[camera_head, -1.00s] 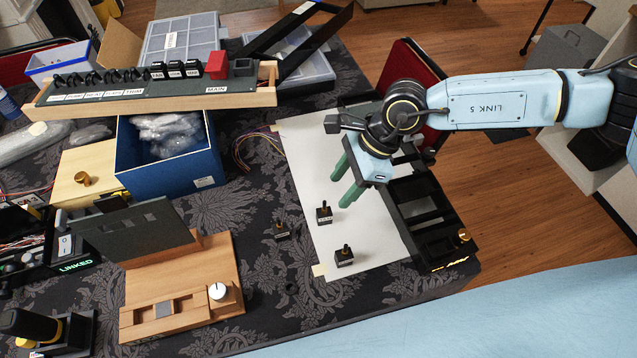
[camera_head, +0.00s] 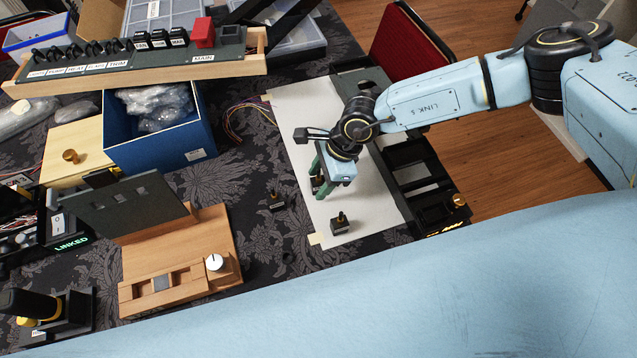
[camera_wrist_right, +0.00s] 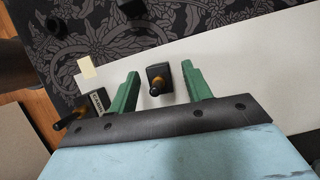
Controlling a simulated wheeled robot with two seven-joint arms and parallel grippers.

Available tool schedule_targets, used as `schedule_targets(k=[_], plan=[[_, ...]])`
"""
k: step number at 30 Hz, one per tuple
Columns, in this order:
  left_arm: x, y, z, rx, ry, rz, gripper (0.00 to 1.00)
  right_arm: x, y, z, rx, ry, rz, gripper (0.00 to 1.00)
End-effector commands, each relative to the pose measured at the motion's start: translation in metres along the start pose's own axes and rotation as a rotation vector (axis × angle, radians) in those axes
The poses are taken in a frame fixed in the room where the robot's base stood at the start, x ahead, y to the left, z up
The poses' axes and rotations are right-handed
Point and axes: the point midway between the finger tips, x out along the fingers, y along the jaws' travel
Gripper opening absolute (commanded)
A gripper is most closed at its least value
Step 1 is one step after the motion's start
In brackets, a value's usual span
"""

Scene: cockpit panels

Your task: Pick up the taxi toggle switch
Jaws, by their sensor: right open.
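Three small black toggle switches with dark levers are in the head view; I cannot read which label says taxi. One (camera_head: 316,184) stands on the white sheet (camera_head: 300,128), partly hidden by my right gripper (camera_head: 322,180). In the right wrist view this switch (camera_wrist_right: 158,80) sits between the two open green fingers (camera_wrist_right: 161,72), with gaps at both sides. A second switch (camera_head: 341,223) stands nearer the sheet's front end and shows its label left of the fingers in the wrist view (camera_wrist_right: 95,103). A third (camera_head: 278,202) stands on the dark cloth. My left gripper is not in view.
A black tray (camera_head: 416,178) lies right of the sheet. A wooden stand with a white knob (camera_head: 214,262), a blue box (camera_head: 197,137) and a labelled switch panel (camera_head: 110,65) are at the left. The cloth around the third switch is mostly clear.

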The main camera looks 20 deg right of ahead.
Motion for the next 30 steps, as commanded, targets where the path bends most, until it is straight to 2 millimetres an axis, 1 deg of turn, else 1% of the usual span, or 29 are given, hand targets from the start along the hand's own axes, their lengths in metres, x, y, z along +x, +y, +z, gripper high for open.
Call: schedule_targets(k=[1,3,9,10,18,21,27,30], plan=[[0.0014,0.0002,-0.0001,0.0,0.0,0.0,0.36,0.006,0.0005,-0.0004,-0.001,0.001,0.001,0.49],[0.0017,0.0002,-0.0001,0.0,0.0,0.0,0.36,0.0093,0.0002,-0.0004,0.0,0.001,0.001,0.49],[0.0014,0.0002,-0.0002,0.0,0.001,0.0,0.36,0.0095,0.0,-0.0003,0.001,0.0,0.0,0.49],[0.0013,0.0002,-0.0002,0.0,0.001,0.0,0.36,0.0094,0.0,-0.0003,0.0,0.0,0.0,0.48],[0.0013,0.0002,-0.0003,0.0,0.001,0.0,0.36,0.0092,0.0,-0.0002,0.001,0.0,0.0,0.12],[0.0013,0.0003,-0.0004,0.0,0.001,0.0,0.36,0.009,-0.0001,-0.0001,0.001,0.0,0.0,0.01],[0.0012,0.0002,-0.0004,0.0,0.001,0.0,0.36,0.0083,-0.0002,0.0002,0.001,0.0,0.0,0.01],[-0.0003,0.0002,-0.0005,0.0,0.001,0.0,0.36,0.0018,-0.0002,0.0033,0.0,-0.002,0.0,0.01]])
